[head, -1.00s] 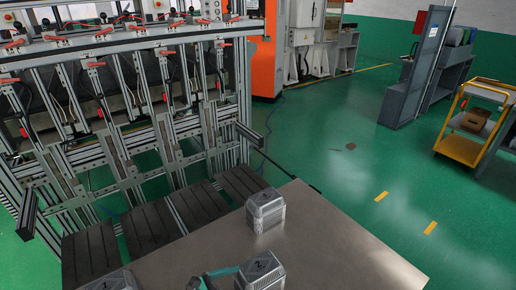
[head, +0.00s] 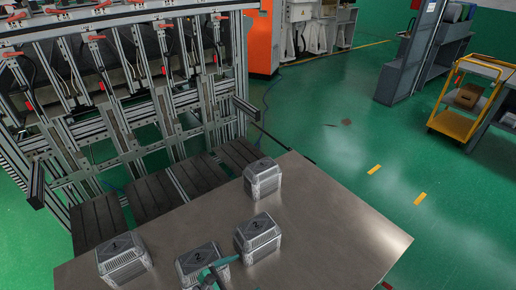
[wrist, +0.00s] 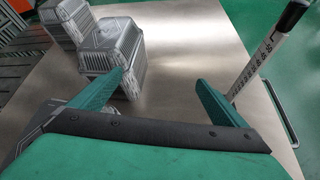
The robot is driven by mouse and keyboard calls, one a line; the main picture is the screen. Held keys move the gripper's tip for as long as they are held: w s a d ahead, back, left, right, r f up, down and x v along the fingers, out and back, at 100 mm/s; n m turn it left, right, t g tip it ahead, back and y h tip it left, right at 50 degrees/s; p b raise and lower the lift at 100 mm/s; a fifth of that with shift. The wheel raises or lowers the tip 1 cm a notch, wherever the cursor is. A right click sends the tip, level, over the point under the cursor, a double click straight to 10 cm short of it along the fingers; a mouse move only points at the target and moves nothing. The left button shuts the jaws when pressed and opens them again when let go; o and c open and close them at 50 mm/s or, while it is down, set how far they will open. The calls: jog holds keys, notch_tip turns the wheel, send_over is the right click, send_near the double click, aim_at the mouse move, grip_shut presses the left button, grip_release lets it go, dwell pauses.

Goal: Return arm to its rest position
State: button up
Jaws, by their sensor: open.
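My gripper (wrist: 160,82) is open with nothing between its green fingers in the wrist view. In the head view my gripper (head: 214,272) shows at the bottom edge, over the near part of the metal table (head: 330,235). It is close to a silver ribbed container (head: 203,264) and partly covers it. Another silver container (head: 257,236) stands just to the right, and one more (head: 262,179) stands farther back. A further container (head: 122,260) stands at the left. In the wrist view a container (wrist: 112,48) stands beyond the left finger.
A metal frame rack (head: 130,120) with red clamps and dark slatted plates (head: 155,203) borders the table's far left. The table's right side is clear. A yellow cart (head: 455,122) stands on the green floor at right. A marked pole (wrist: 265,52) rises at the wrist view's right.

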jog(key=s+f+m+y, duration=0.1)
jog(key=s+f, duration=0.1)
jog(key=s, duration=0.1)
jog(key=s+f+m+y, duration=0.1)
jog(key=s+f+y, duration=0.1)
jog(key=s+f, duration=0.1)
jog(key=s+d+f+m+y, duration=0.1)
jog(key=s+f, duration=0.1)
jog(key=s, duration=0.1)
jog(key=shift+d+f+t, duration=0.1)
jog(key=shift+f+t, duration=0.2)
jog(key=shift+f, duration=0.05)
jog(key=s+m+y, duration=0.1)
jog(key=s, duration=0.1)
jog(key=s+m, duration=0.1)
jog(key=s, duration=0.1)
jog(key=s+m+y, duration=0.1)
jog(key=shift+s+f+m+t+y, duration=0.3)
jog(key=shift+s+f, duration=0.1)
jog(key=s+d+r+m+t+y, duration=0.1)
jog(key=s+d+r+m+t, duration=0.1)
jog(key=s+r+m, duration=0.6)
jog(key=s+d+r+m+t+y, duration=0.1)
jog(key=s+r+m+t, duration=0.3)
jog(key=s+r+m, duration=0.5)
notch_tip(320, 180, up, 6)
jog(key=shift+d, duration=0.65)
